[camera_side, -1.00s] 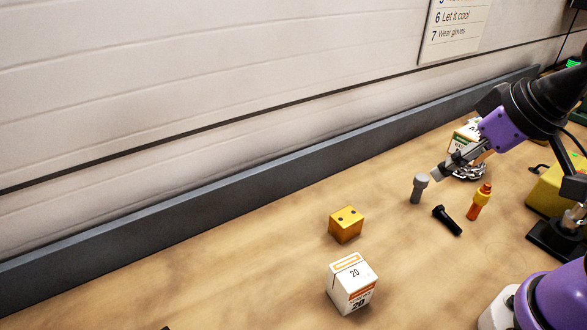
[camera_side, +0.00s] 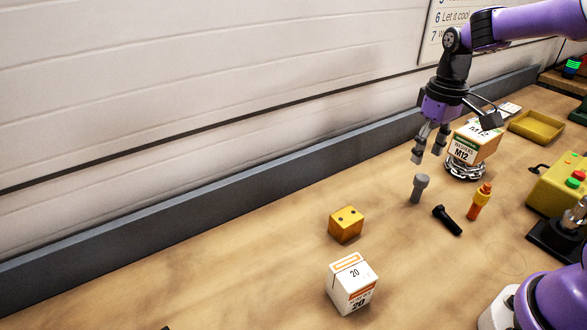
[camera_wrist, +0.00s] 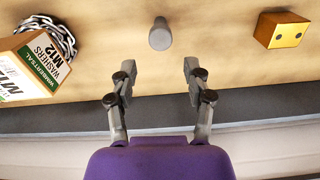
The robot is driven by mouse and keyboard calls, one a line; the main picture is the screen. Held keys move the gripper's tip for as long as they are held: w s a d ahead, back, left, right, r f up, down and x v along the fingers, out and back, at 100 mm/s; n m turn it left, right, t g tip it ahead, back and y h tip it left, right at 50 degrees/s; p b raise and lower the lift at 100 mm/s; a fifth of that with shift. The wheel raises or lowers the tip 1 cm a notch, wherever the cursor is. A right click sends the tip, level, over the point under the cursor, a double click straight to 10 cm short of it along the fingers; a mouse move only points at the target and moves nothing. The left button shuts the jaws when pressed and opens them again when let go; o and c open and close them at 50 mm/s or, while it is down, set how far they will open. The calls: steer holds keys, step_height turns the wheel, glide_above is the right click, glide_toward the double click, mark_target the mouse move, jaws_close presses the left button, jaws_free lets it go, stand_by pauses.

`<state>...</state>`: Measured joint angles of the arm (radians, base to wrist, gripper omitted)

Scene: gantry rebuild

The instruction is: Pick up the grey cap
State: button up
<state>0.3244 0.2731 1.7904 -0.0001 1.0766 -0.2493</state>
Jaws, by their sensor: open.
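The grey cap (camera_side: 420,187) stands upright on the wooden bench in the side view, a pale grey pin shape with a wider round head. It also shows in the wrist view (camera_wrist: 160,36), at the top middle, seen from above. My gripper (camera_side: 428,157) points down above and just behind the cap in the side view, with a gap between fingertips and cap. In the wrist view my gripper (camera_wrist: 158,68) has its two fingers spread wide, nothing between them, and the cap lies beyond the tips, roughly centred.
A washers box (camera_side: 474,142) with a chain (camera_side: 465,171) stands right of the cap. A black bolt (camera_side: 447,220) and an orange-yellow piece (camera_side: 480,201) lie close by. A yellow block (camera_side: 346,225) and a white box (camera_side: 351,283) stand nearer the camera. A grey rail (camera_side: 200,201) edges the wall.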

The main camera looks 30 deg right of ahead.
mark_target(414, 201)
steer(key=f, duration=1)
steer(key=shift+s, duration=0.25)
jaws_close()
